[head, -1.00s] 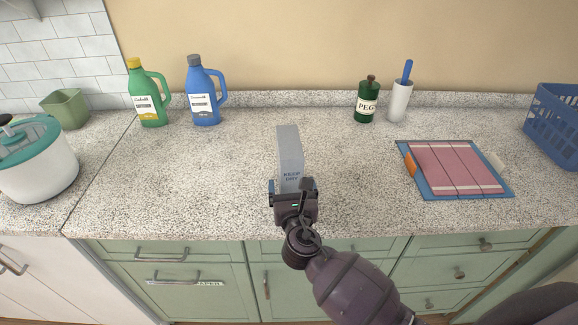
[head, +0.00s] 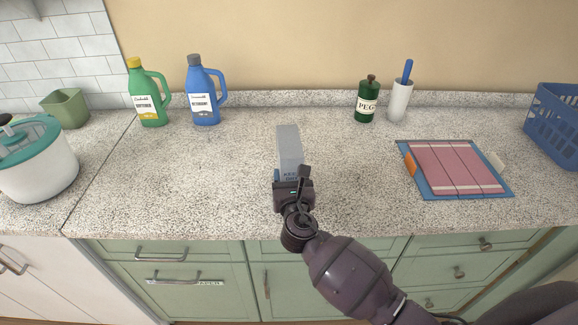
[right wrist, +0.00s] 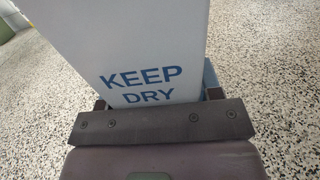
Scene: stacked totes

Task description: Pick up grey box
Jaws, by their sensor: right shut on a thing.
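The grey box (head: 289,148) is in the middle of the counter in the head view, tall and narrow with blue lettering low on its front. In the right wrist view the grey box (right wrist: 130,45) fills the upper middle and reads "KEEP DRY". My right gripper (head: 292,179) is shut on the lower part of the box, one finger on each side; its fingers also show in the right wrist view (right wrist: 157,98). The gripper hides the box's bottom end, and I cannot tell whether the box touches the counter. My left gripper is not in view.
The speckled counter (head: 200,170) is clear around the box. Behind stand a green jug (head: 148,98), a blue jug (head: 204,97), a dark green bottle (head: 366,103) and a white holder (head: 399,103). Right are a blue tray with pink panels (head: 455,192) and a blue basket (head: 560,120).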

